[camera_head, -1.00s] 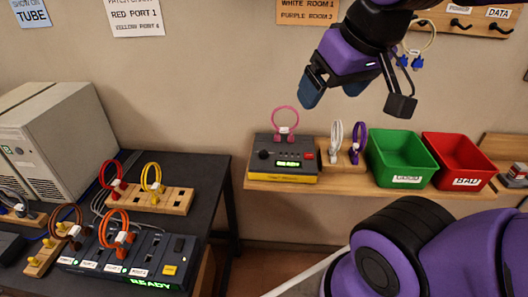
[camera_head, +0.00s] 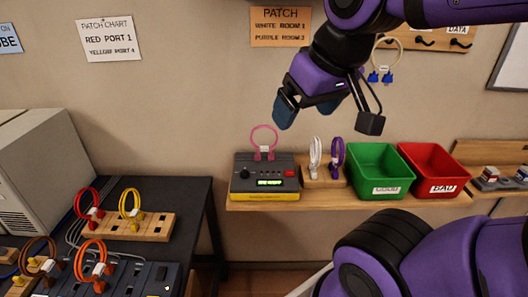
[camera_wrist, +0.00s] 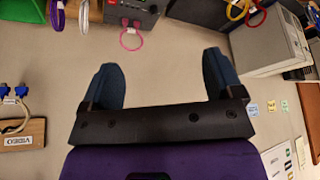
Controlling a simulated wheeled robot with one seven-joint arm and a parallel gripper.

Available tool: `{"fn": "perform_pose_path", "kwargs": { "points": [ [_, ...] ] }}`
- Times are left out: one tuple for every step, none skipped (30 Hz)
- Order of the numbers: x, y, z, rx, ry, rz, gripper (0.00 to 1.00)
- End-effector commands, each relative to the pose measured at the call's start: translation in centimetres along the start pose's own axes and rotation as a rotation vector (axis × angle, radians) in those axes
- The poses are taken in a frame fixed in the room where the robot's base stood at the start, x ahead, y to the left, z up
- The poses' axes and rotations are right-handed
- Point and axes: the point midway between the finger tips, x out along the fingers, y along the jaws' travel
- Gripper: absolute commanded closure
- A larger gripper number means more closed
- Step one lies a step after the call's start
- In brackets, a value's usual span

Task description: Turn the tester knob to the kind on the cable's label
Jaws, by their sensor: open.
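The tester (camera_head: 282,162) is a dark box with a yellow base on the wall shelf. Its black knob (camera_head: 244,173) is on the left of the face, beside a lit green display (camera_head: 269,182) too small to read and a red button (camera_head: 290,173). A pink looped cable (camera_head: 264,132) stands plugged into its top. The cable's white label (camera_head: 264,149) is unreadable here. My gripper (camera_head: 308,112) is open and empty, above and to the right of the tester, touching nothing. In the wrist view my gripper (camera_wrist: 162,75) shows both blue fingers wide apart, with the pink cable (camera_wrist: 131,40) beyond them.
White (camera_head: 315,155) and purple (camera_head: 337,157) cables stand in a wooden block right of the tester. A green bin (camera_head: 393,190) and a red BAD bin (camera_head: 443,188) follow. A dark table (camera_head: 185,198) with cables is at left. Wall hooks hold a blue-ended cable (camera_head: 388,75).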

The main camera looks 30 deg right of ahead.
Motion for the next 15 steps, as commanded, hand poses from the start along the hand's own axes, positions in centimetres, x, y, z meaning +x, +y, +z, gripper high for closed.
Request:
{"fn": "perform_pose_path", "kwargs": {
  "points": [
    [0.0, 0.0, 0.0, 0.000, 0.000, 0.000, 0.14],
    [0.0, 0.0, 0.0, 0.000, 0.000, 0.000, 0.14],
    [0.0, 0.0, 0.0, 0.000, 0.000, 0.000, 0.14],
    [0.0, 0.0, 0.0, 0.000, 0.000, 0.000, 0.14],
    [0.0, 0.0, 0.0, 0.000, 0.000, 0.000, 0.14],
    [0.0, 0.0, 0.0, 0.000, 0.000, 0.000, 0.14],
    [0.0, 0.0, 0.0, 0.000, 0.000, 0.000, 0.14],
    [0.0, 0.0, 0.0, 0.000, 0.000, 0.000, 0.14],
    [0.0, 0.0, 0.0, 0.000, 0.000, 0.000, 0.18],
    [0.0, 0.0, 0.0, 0.000, 0.000, 0.000, 0.25],
    [0.0, 0.0, -0.1, 0.000, -0.001, -0.001, 0.32],
    [0.1, 0.0, -0.2, -0.001, -0.005, -0.004, 0.41],
    [0.2, 0.0, -0.4, -0.002, -0.009, -0.007, 0.42],
    [0.4, 0.0, -0.7, -0.003, -0.013, -0.011, 0.42],
    [0.6, 0.0, -1.1, -0.004, -0.022, -0.018, 0.42]
  ]
}}
